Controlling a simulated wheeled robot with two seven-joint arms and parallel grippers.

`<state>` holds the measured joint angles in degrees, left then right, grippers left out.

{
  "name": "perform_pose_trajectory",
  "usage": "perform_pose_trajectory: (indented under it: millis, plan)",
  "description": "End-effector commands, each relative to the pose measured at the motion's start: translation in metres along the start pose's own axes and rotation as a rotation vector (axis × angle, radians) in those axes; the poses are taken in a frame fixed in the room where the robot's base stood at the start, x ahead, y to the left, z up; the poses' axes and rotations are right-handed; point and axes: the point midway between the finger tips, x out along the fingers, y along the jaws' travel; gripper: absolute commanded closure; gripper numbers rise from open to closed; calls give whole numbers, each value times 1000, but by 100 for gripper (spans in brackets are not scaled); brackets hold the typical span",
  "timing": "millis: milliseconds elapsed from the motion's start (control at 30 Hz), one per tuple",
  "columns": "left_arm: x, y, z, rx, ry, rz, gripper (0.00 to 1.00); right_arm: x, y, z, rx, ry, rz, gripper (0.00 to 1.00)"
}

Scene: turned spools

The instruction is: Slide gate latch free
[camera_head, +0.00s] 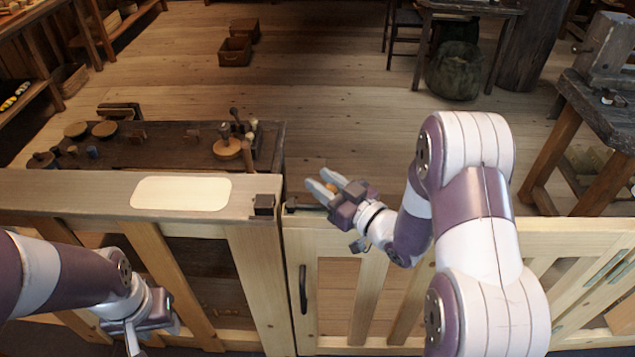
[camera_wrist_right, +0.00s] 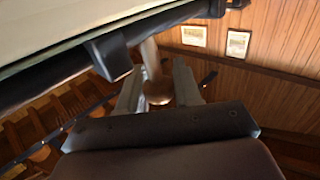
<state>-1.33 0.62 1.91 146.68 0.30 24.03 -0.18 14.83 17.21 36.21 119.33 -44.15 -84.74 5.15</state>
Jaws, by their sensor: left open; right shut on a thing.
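The light wooden gate (camera_head: 338,240) stands in the fence, its left edge beside a wide post. My right gripper (camera_head: 323,187) is above the gate's top rail, shut on a brownish knob. In the right wrist view the knob (camera_wrist_right: 158,92) sits between the fingers, its stem rising toward a dark latch bar (camera_wrist_right: 172,18) with a dark block (camera_wrist_right: 112,57). My left gripper (camera_head: 145,325) is open and empty, low in front of the left fence.
A black pull handle (camera_head: 303,289) is on the gate's near face. A pale plate (camera_head: 181,193) lies on the left fence's top rail. Behind it a dark bench (camera_head: 170,150) carries turned pieces.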

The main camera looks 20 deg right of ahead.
Motion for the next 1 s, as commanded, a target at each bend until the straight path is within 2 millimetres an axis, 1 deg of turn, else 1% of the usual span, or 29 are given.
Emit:
perform_pose_trajectory:
  millis: [133, 167, 200, 467, 567, 667, 767, 1000]
  plan:
    - [0, 0, 0, 0, 0, 0, 57, 0, 2, -1, -4, 2, 7, 100]
    - [0, 0, 0, 0, 0, 0, 57, 0, 2, -1, -4, 2, 7, 57]
    - [0, 0, 0, 0, 0, 0, 57, 0, 2, -1, -4, 2, 6, 47]
    - [0, 0, 0, 0, 0, 0, 57, 0, 1, -1, -3, 1, 4, 47]
    - [1, 0, 0, 0, 0, 0, 57, -5, 2, 0, -2, 1, 4, 47]
    - [3, 0, 0, 0, 0, 0, 57, -19, 2, 1, -2, 0, 7, 47]
    - [6, 0, 1, 0, 0, 0, 57, -40, 3, 1, -1, 1, 10, 47]
    - [12, 0, 1, 0, 0, 0, 57, -98, 4, 1, -2, 1, 13, 47]
